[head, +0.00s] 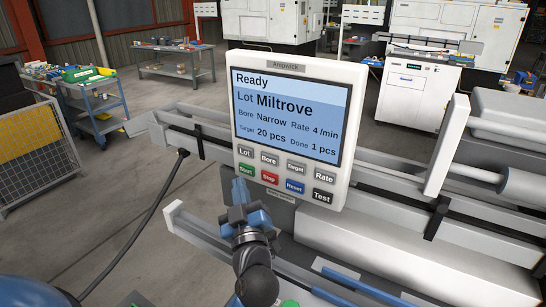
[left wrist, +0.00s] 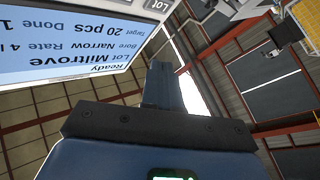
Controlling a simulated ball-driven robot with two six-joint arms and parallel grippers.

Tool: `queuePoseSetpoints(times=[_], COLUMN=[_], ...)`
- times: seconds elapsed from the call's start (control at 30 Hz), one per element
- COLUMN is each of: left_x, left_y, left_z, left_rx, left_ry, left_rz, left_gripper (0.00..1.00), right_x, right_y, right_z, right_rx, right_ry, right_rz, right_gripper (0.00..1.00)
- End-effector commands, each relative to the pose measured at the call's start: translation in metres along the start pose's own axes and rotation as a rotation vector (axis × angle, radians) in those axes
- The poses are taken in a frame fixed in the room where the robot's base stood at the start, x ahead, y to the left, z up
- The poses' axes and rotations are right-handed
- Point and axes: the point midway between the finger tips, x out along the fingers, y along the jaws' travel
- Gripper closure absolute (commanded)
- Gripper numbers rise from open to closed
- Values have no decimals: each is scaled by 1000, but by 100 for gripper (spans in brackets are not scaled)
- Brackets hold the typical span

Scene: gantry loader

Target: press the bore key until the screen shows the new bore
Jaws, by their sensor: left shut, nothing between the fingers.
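The control panel (head: 345,120) has a lit screen (head: 290,115) reading Ready, Lot Miltrove, Bore Narrow, Rate 4/min, Target 20 pcs, Done 1 pcs. The grey Bore key (head: 269,159) is in the upper key row, between the Lot key (head: 245,152) and the Target key (head: 296,166). My left gripper (head: 240,184) is shut and empty, its tips just below the green Start key (head: 246,170), left of and below the Bore key. I cannot tell whether it touches the panel. The left wrist view shows the shut fingers (left wrist: 165,85) beside the upside-down screen (left wrist: 60,45). My right gripper is out of view.
The red Stop key (head: 270,178), blue Reset key (head: 295,187), Rate key (head: 324,177) and Test key (head: 322,197) are close by. Grey rails (head: 390,235) run below and beside the panel. A black cable (head: 150,215) hangs at left.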

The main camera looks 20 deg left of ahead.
Motion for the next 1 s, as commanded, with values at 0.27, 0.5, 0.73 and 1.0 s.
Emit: queuePoseSetpoints(times=[0.27, 0.5, 0.73, 1.0], left_x=[0, 1, 10, 33], left_y=[0, 1, 8, 25], left_z=[1, 1, 7, 22], left_rx=[-23, -22, -21, -21], left_ry=[-3, -3, -2, -2], left_rz=[0, 1, 1, 1], left_gripper=[100, 100, 100, 100], right_x=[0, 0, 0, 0], right_y=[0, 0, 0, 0], right_z=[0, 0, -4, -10], right_rx=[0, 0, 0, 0], right_ry=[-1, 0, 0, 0], right_rz=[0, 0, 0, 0], right_gripper=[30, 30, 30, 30])
